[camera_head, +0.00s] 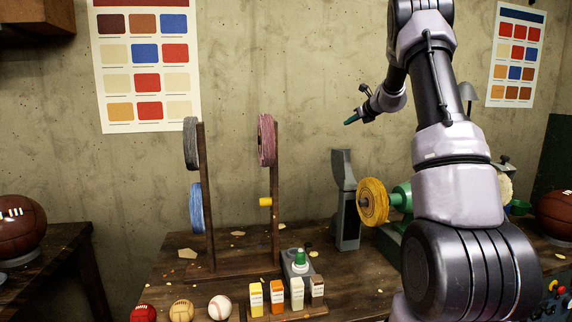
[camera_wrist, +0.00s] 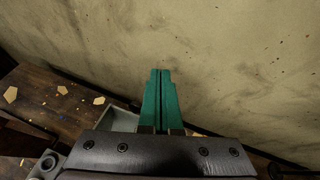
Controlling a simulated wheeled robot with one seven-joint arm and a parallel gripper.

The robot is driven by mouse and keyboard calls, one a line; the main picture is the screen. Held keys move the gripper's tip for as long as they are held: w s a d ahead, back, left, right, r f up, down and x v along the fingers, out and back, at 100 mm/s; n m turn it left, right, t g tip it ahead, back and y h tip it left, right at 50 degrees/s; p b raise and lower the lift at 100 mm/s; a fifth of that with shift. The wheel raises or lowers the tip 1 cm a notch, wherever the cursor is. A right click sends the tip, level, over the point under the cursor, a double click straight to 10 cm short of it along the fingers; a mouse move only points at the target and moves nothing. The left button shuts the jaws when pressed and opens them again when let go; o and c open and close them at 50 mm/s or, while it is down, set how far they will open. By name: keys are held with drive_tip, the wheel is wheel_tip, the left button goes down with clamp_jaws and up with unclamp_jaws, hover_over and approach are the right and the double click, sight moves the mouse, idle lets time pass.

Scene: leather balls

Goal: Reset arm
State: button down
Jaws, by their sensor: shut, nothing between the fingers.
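My arm rises at the right of the head view and bends over at the top. My gripper (camera_head: 352,118) hangs at its end, in the air before the concrete wall and well above the workbench (camera_head: 225,250). Its green fingers point left and slightly down in the head view. In the wrist view the two green fingers (camera_wrist: 160,100) lie side by side, closed together, with nothing held between them.
A grey upright machine (camera_head: 346,200) stands on the bench below my gripper. A yellow buffing wheel (camera_head: 373,201) is beside it. A thread rack (camera_head: 275,205) stands left. Several balls and small boxes line the front. A basketball-like brown ball (camera_head: 18,228) sits far left.

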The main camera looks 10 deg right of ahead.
drive_tip(key=s+a+r+n+g+y, duration=0.1)
drive_tip(key=s+a+r+n, duration=0.2)
drive_tip(key=s+a+n, duration=0.4)
drive_tip(key=s+a+r+n+g, duration=0.15)
drive_tip(key=s+a+r, duration=0.25)
drive_tip(key=s, duration=0.5)
drive_tip(key=s+a+r+n+g+y, duration=0.1)
drive_tip(key=s+a+r+n, duration=0.2)
drive_tip(key=s+a+n, duration=0.45)
drive_tip(key=s+f+n+h, duration=0.1)
drive_tip(key=s+f+n, duration=0.1)
drive_tip(key=s, duration=0.7)
drive_tip(key=s+a+f+n+g+h, duration=0.1)
drive_tip(key=s+f+n, duration=0.1)
drive_tip(key=s+n, duration=0.3)
drive_tip(key=s+f+n+h, duration=0.1)
drive_tip(key=s+f+n, duration=0.2)
drive_tip(key=s, duration=1.1)
drive_tip(key=shift+a+n+g+h, duration=0.3)
drive_tip(key=shift+a+n+g, duration=0.1)
drive_tip(key=shift+n, duration=0.3)
